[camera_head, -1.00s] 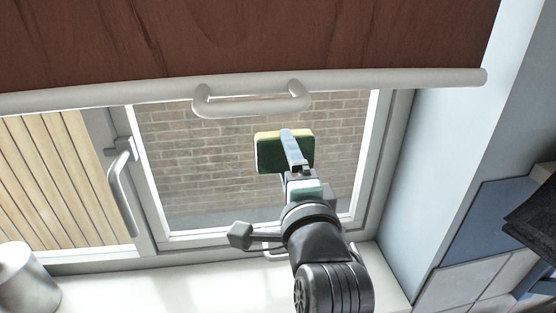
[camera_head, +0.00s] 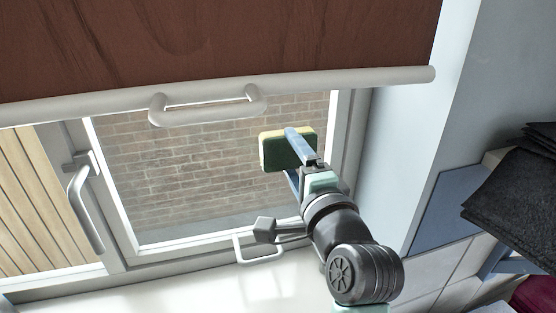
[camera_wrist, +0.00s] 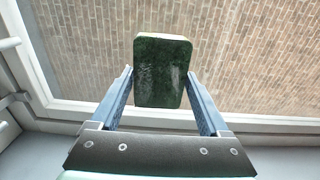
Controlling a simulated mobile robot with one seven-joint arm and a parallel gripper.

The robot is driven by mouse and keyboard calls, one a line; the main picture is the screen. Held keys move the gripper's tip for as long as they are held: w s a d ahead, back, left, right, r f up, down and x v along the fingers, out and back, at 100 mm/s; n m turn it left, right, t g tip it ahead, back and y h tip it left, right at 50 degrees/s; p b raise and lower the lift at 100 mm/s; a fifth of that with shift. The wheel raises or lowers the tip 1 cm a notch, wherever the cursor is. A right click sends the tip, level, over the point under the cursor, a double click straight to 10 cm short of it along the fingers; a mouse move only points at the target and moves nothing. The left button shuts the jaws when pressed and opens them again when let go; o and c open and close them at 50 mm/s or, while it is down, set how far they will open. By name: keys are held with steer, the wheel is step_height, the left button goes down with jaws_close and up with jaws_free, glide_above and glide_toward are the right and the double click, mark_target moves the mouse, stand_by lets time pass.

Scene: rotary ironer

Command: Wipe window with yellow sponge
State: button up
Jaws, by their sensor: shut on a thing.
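A sponge (camera_head: 286,149) with a yellow body and a dark green scouring side is in my gripper (camera_head: 300,150). In the wrist view the sponge (camera_wrist: 162,72) stands between the two blue fingers of my gripper (camera_wrist: 161,85), its green face toward the camera. The window (camera_head: 190,170) is a pane in a pale frame with a brick wall behind it. The sponge is in front of the right part of this pane. I cannot tell whether it touches the glass.
A brown blind (camera_head: 200,45) with a pale bar and handle (camera_head: 205,118) covers the window top. A window handle (camera_head: 82,200) is on the left. A white sill (camera_head: 210,293) lies below. Dark folded cloths (camera_head: 515,195) are at the right.

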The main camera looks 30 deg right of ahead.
mark_target(266, 157)
steer(key=shift+w+a+p, duration=0.2)
steer(key=shift+a+p, duration=0.2)
steer(key=shift+a, duration=0.25)
steer(key=shift+w+a+p, duration=0.25)
steer(key=shift+a+p, duration=0.1)
steer(key=shift+a, duration=0.35)
steer(key=shift+w+a+p, duration=0.2)
steer(key=shift+a+p, duration=0.2)
steer(key=shift+a, duration=0.25)
steer(key=shift+w+a+p, duration=0.3)
steer(key=shift+a, duration=0.8)
steer(key=shift+w+a+p, duration=0.25)
steer(key=shift+w+a, duration=0.1)
steer(key=shift+a, duration=0.7)
steer(key=shift+w+a+p, duration=0.3)
steer(key=shift+a, duration=0.8)
steer(key=shift+s+d, duration=0.1)
steer(key=shift+d, duration=0.05)
steer(key=shift+s+d, duration=1.7)
steer(key=shift+d, duration=4.1)
steer(key=shift+w+a+p, duration=0.6)
steer(key=shift+a+p, duration=0.05)
steer(key=shift+a, duration=1.35)
steer(key=shift+w+a+p, duration=0.65)
steer(key=shift+a+p, duration=0.05)
steer(key=shift+a, duration=1.25)
steer(key=shift+w+a+p, duration=0.6)
steer(key=shift+a+p, duration=0.05)
steer(key=shift+a, duration=1.35)
